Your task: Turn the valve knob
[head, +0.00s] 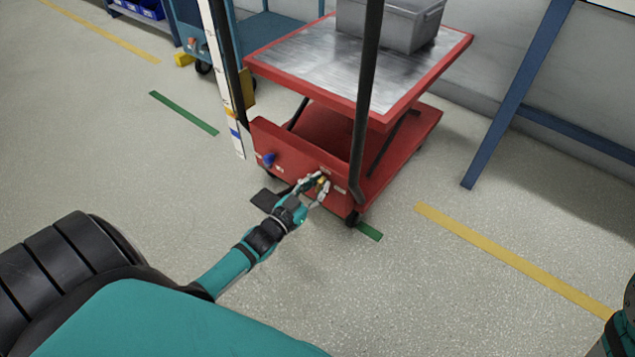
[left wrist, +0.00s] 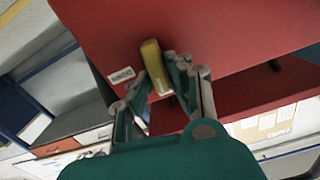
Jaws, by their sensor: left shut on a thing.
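The yellow valve knob (head: 322,181) is on the low front panel of a red lift cart (head: 262,127). In the left wrist view the knob (left wrist: 152,60) is a long yellow bar standing out from the red panel. My left gripper (head: 313,187) is shut on the knob; its fingers (left wrist: 165,88) lie on both sides of it and hide part of it. My right gripper is out of view.
A blue knob (head: 268,159) is on the same panel, to the left. Dark upright handle posts (head: 367,90) rise from the cart. A grey bin (head: 390,22) stands on its platform. A black pedal (head: 266,201) is near the floor. Open floor lies in front.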

